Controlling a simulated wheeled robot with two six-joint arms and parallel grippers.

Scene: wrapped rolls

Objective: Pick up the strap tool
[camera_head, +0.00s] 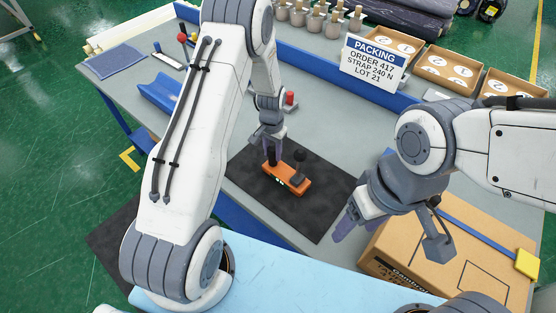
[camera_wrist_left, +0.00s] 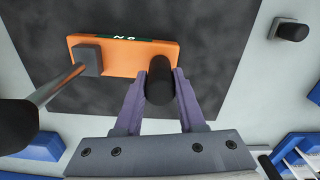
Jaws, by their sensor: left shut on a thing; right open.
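The strap tool (camera_head: 286,180) has an orange body with black handles and rests on a dark mat (camera_head: 322,221) on the table. In the left wrist view the strap tool (camera_wrist_left: 119,58) shows a small green display, a grey block and a lever with a black knob at the left. My left gripper (camera_head: 270,145) is shut on its upright black grip, with purple fingers (camera_wrist_left: 160,92) on both sides of it in the left wrist view. My right gripper (camera_head: 352,217) is open and empty, to the right of the mat near the cardboard box.
A cardboard box (camera_head: 445,262) with a blue strap and yellow piece stands at the right. A blue holder (camera_head: 160,95) lies at the left. A red-topped part (camera_head: 290,98) stands behind the mat.

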